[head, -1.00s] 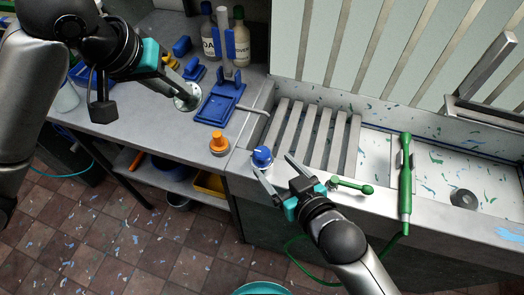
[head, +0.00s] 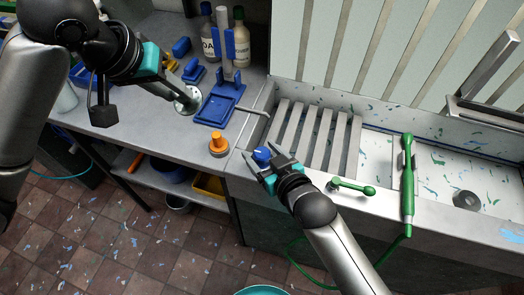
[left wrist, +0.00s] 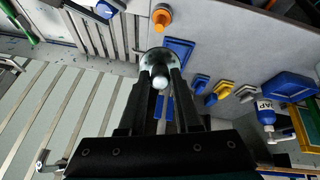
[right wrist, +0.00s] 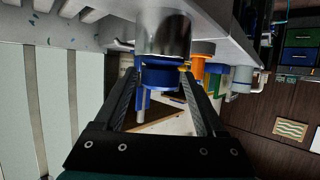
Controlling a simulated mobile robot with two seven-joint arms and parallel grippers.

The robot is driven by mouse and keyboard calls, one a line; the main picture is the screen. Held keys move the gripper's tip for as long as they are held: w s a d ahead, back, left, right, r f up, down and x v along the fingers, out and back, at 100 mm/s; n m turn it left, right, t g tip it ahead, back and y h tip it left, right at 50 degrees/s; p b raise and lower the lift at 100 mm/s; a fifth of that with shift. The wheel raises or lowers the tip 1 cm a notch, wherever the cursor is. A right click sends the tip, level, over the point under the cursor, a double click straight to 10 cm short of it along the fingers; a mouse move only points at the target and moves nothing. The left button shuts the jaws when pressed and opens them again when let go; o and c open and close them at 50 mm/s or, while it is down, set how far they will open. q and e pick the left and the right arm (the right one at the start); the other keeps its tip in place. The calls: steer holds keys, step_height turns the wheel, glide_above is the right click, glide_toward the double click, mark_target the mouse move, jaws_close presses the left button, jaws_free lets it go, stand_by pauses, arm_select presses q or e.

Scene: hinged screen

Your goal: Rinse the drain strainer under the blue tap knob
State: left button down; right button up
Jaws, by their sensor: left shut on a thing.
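The drain strainer (head: 182,104), a pale metal disc with holes, is held by my left gripper (head: 178,90) above the grey counter, left of the trough. In the left wrist view the strainer (left wrist: 150,62) sits at the fingertips, which are shut on its pale round knob (left wrist: 159,82). The blue tap knob (head: 261,154) is on the trough's front left ledge. My right gripper (head: 267,160) is open, with a finger on either side of it. In the right wrist view the blue knob (right wrist: 160,77) lies between the fingers, with small gaps visible.
An orange knob (head: 218,144) stands left of the blue one. A thin spout (head: 252,109) reaches over the slatted rack (head: 312,135) in the trough. A green lever (head: 352,187) and green sprayer (head: 407,185) are to the right. A blue tray (head: 218,111) is behind the orange knob.

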jaws_close()
stand_by(0.3)
arm_select(q)
steer(key=shift+r, duration=0.15)
steer(key=shift+r+p, duration=0.5)
steer(key=shift+p, duration=0.15)
arm_select(e)
steer(key=shift+r+n+g+y, duration=0.1)
steer(key=shift+n+g+y, duration=0.3)
steer(key=shift+n+y, duration=0.4)
steer(key=shift+n+g+y, duration=0.3)
steer(key=shift+n+y, duration=0.1)
steer(key=shift+y, duration=0.1)
arm_select(q)
steer(key=shift+f, duration=0.2)
arm_select(e)
steer(key=shift+n+g+y, duration=0.4)
steer(key=shift+n, duration=0.1)
